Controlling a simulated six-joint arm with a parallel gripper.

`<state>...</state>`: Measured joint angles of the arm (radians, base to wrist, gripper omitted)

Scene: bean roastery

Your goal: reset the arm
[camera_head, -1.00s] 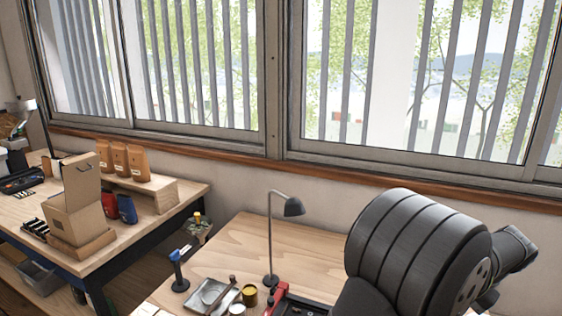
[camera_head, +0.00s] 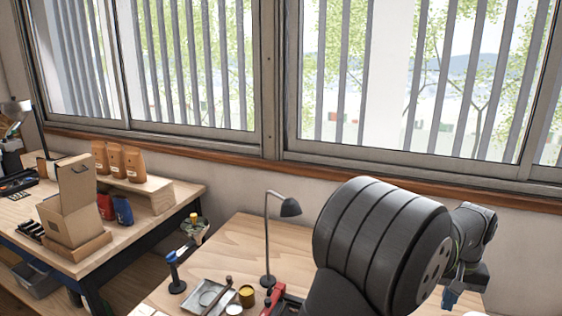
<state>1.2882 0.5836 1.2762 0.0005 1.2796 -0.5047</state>
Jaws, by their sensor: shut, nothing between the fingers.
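My arm (camera_head: 375,245) fills the lower right, its thick dark ribbed link in front of the workbench. Beyond it my wrist bends down to my gripper (camera_head: 450,299), which shows small and partly hidden behind the arm, over the right part of the bench. It is shut with nothing seen in it. Its fingertips are hard to make out.
A side table (camera_head: 150,220) at left holds an open cardboard box (camera_head: 72,215) and coffee bags (camera_head: 115,160).

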